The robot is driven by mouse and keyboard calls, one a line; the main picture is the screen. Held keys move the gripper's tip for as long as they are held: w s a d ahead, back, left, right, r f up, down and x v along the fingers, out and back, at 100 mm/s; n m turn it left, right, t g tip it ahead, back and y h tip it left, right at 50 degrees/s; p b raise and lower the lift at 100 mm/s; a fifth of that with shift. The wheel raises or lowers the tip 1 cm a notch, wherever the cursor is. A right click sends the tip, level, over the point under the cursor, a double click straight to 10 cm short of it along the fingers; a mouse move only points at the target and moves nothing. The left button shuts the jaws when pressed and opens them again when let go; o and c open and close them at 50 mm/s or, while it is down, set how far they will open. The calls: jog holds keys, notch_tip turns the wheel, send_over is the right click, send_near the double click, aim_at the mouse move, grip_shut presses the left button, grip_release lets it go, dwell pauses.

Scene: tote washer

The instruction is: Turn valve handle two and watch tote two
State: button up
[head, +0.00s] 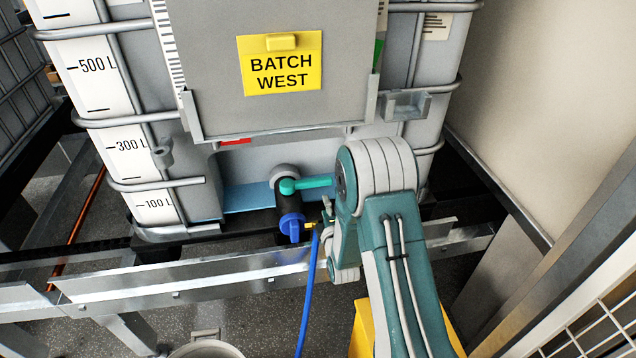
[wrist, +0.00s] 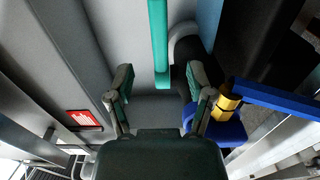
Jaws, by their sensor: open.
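A teal valve handle (head: 308,184) sticks out sideways from the black valve (head: 289,212) at the foot of a caged tote (head: 210,120). In the wrist view the handle (wrist: 158,40) is a straight bar, and its free end lies across the gap between my fingertips. My gripper (wrist: 158,78) is open, one finger on each side of the bar, with a visible gap to both. It holds nothing. In the head view my arm hides most of the gripper. No number two is readable on the tote or handle. The tote's front plate carries a yellow BATCH WEST sign (head: 279,63).
A blue cap (head: 292,227) and a yellow fitting with a blue hose (head: 309,290) hang below the valve. A metal rail (head: 190,277) runs in front of the tote. A pale wall (head: 545,90) stands at right, and a bucket (head: 206,349) stands on the floor.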

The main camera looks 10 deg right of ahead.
aim_at(318, 185)
jog(key=w, duration=1)
jog(key=shift+w+a, duration=0.1)
jog(key=shift+w, duration=0.25)
